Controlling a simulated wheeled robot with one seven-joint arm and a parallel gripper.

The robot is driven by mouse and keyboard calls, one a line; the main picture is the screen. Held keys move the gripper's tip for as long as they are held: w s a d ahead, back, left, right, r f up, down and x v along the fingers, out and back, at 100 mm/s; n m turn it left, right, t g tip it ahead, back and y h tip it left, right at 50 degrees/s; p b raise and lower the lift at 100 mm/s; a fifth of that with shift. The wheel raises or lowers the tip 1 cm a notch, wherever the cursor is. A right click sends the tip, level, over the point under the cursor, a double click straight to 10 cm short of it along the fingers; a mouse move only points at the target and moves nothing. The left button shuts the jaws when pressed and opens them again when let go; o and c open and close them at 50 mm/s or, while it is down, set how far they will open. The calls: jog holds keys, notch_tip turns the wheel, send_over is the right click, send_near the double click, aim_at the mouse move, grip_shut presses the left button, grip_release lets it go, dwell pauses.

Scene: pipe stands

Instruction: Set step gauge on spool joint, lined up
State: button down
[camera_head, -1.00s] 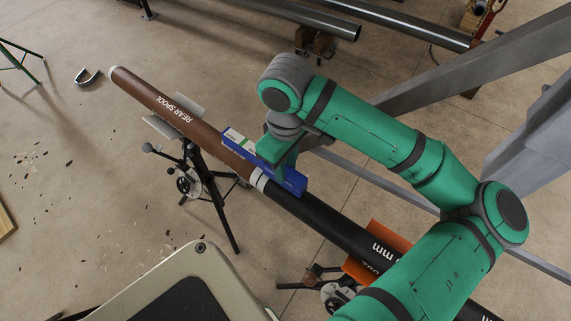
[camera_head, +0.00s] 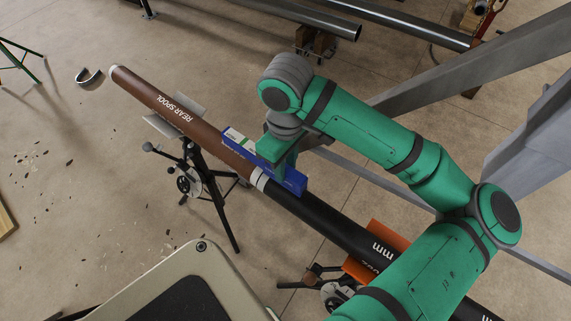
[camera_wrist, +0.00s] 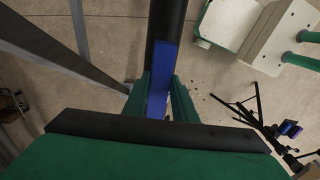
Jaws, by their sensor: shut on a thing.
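The step gauge is a blue bar (camera_head: 293,181) with a white label at its far end. It lies along the pipe line over the joint, where the brown rear spool (camera_head: 185,123) meets the black pipe (camera_head: 310,216) at a white band (camera_head: 260,179). My gripper (camera_head: 280,160) is shut on the gauge near its middle. In the wrist view the blue gauge (camera_wrist: 160,75) runs between my green fingers (camera_wrist: 160,100), along the dark pipe (camera_wrist: 166,20). Whether the gauge touches the pipe cannot be told. The fingertips are partly hidden.
A tripod stand (camera_head: 203,185) holds the brown spool, and an orange support (camera_head: 375,247) sits at the black pipe. A grey steel beam (camera_head: 470,62) runs behind my arm. Loose pipes (camera_head: 320,22) lie at the back. Floor at left is mostly open.

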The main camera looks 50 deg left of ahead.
jog(key=shift+f, duration=1.45)
dwell(1.1)
jog(key=c, duration=2.1)
grip_release()
jog(key=o, duration=0.3)
jog(key=shift+o, duration=0.6)
jog(key=o, duration=0.4)
jog(key=shift+r, duration=0.1)
